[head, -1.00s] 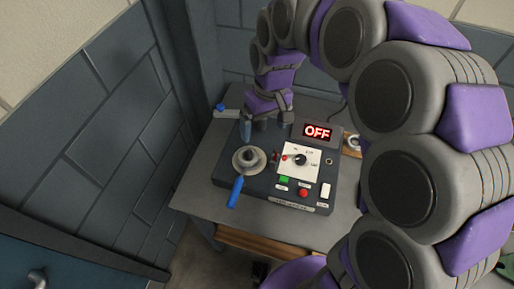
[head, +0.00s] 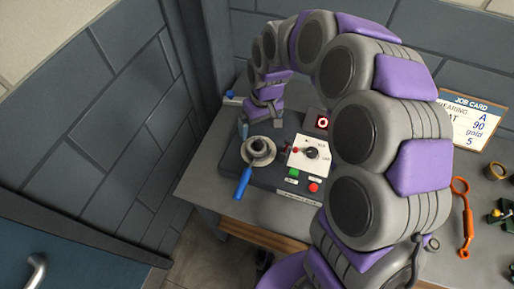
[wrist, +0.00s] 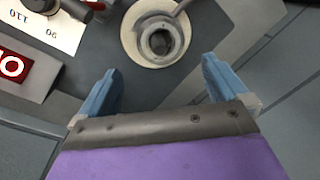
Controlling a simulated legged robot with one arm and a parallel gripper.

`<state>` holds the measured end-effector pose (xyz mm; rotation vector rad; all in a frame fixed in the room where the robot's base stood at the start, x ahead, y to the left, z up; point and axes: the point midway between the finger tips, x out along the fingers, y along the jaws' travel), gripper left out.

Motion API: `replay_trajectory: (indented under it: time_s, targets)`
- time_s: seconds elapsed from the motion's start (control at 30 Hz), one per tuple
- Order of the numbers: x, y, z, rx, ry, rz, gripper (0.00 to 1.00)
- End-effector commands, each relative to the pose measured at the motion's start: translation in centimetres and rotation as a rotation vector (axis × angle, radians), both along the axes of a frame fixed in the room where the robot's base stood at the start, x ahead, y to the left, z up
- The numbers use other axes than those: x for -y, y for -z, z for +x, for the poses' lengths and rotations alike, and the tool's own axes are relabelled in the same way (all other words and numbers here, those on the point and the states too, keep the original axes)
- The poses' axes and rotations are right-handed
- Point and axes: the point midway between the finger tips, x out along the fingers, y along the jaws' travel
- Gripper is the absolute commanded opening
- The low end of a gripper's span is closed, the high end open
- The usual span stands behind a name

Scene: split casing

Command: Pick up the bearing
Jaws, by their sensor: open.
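A grey ring, which looks like the bearing (head: 258,146), sits on a round pale plate on top of the dark control box. In the wrist view the ring (wrist: 160,40) is seen from above, with a dark hollow centre, beyond my fingertips. My gripper (wrist: 160,65) is open, with its two blue fingers wide apart and nothing between them. In the head view my gripper (head: 261,125) is just behind the ring, and its fingers are partly hard to make out. I cannot tell its exact height above the box.
The control box (head: 262,178) has a dial panel (head: 310,154), a red-lit display (head: 321,122) and a blue handle (head: 243,183) in front. A job card (head: 468,122), an orange tool (head: 465,215) and a gold ring (head: 495,171) are at the right. My arm hides the middle of the table.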

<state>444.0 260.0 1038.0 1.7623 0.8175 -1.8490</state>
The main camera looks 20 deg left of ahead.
Motion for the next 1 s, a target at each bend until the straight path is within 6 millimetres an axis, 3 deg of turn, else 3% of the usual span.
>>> replay_trajectory:
  time_s: [0.1, 0.37, 0.63, 0.87, 1.0]
  targets:
    - [-0.1, 1.7, -0.1, 0.003, 0.0, 0.001, 1.0]
    - [0.0, 3.4, -0.4, 0.002, 0.001, 0.003, 1.0]
    - [-0.4, 7.1, -1.1, 0.001, 0.001, 0.001, 1.0]
    - [-0.4, 7.2, -1.1, 0.003, 0.001, 0.002, 1.0]
    - [-0.3, 7.2, -1.1, 0.004, 0.002, 0.003, 0.89]
